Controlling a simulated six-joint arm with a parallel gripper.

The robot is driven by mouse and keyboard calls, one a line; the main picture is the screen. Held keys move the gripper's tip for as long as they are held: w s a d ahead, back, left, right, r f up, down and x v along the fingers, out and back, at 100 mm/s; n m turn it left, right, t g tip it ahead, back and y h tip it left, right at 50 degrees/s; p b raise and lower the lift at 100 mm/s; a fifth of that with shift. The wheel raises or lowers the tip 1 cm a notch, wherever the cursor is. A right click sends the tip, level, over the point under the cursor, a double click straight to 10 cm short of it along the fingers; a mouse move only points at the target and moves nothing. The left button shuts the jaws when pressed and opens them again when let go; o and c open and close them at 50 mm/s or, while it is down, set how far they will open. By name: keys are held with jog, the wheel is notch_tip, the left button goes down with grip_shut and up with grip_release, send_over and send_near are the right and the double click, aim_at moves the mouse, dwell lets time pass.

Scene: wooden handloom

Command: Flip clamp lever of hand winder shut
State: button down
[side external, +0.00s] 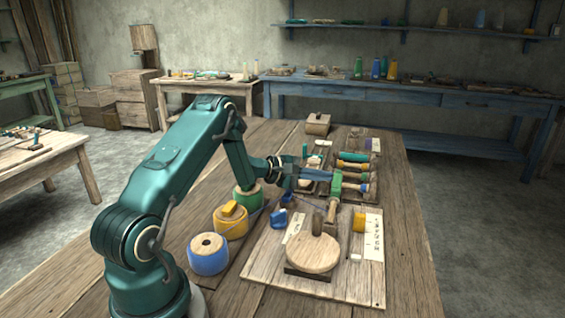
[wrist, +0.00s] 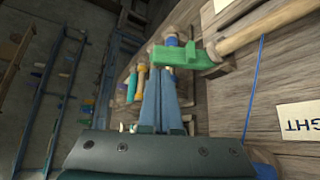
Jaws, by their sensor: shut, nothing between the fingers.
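My gripper (side external: 329,174) reaches over the work from the left, its blue fingers closed together and empty. In the wrist view the fingertips (wrist: 164,72) end right at a green piece (wrist: 184,55), close to or touching it; I cannot tell which. This green piece, apparently the winder's clamp lever, also shows in the side view (side external: 336,186), at the fingertips. A wooden rod (wrist: 265,27) runs from it to the upper right. Its exact lever angle is hard to read. A round wooden disc with an upright handle (side external: 313,254) sits nearer on the board.
The wooden board (side external: 262,272) carries a blue block (side external: 279,218), a yellow block (side external: 358,222) and paper labels (side external: 373,238). Blue (side external: 208,256), yellow (side external: 230,222) and green (side external: 248,199) spools stand at left. Several coloured bobbins (side external: 353,166) lie behind. The table's right edge is clear.

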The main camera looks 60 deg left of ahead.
jog(key=shift+w+d+f, duration=0.15)
jog(key=shift+w+f, duration=0.05)
jog(key=shift+w, duration=0.45)
jog(key=shift+s+d+r, duration=0.25)
jog(key=shift+s, duration=0.05)
jog(key=shift+s+d+r, duration=0.3)
jog(key=shift+s+d, duration=0.25)
jog(key=shift+d, duration=0.05)
jog(key=s, duration=0.6)
jog(key=s+a, duration=0.1)
jog(key=s, duration=0.3)
jog(key=shift+r, duration=0.2)
